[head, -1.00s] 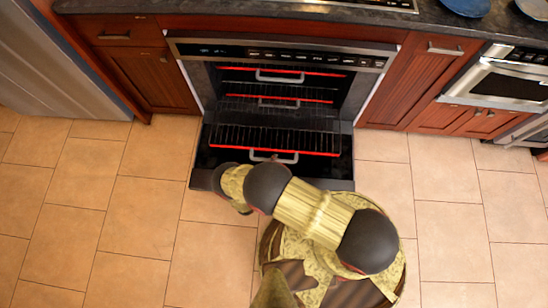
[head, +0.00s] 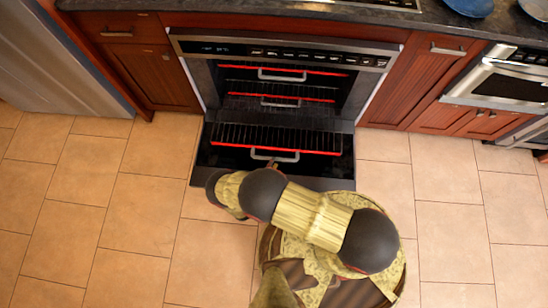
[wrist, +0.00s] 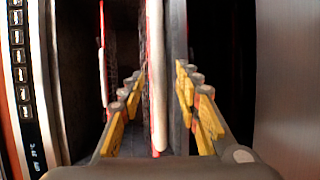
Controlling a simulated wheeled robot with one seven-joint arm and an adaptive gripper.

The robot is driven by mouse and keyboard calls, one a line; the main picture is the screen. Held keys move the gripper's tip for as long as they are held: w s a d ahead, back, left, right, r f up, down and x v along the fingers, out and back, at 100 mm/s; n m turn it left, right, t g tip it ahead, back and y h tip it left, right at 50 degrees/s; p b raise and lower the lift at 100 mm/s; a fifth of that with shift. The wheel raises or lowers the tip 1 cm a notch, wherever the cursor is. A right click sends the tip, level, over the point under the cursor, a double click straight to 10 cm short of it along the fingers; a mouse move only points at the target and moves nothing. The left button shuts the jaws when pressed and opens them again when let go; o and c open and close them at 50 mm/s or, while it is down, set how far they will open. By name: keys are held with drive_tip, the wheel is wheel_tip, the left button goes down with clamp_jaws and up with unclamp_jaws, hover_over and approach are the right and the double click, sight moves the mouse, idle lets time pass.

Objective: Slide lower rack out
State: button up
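The lower rack (head: 232,135), a dark wire rack with a red front edge, sticks out of the oven over the lowered door. Its pale handle (head: 290,157) faces me. My gripper is mostly hidden behind my arm in the head view, close to the handle's front. In the wrist view, my gripper (wrist: 160,98) is open, with yellow fingers well apart. The pale handle (wrist: 157,75) and the red edge appear in the gap between them. I see no finger clearly pressing on the handle.
The oven door (head: 330,172) lies open below the racks. The upper rack (head: 318,72) and middle rack (head: 315,99) sit inside the oven. Wooden cabinets (head: 150,80) flank it. A second oven (head: 510,82) stands at right. The tiled floor (head: 130,235) is clear at left.

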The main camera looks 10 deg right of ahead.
drive_tip(key=v, duration=0.9)
drive_tip(key=shift+d, duration=0.1)
idle(0.3)
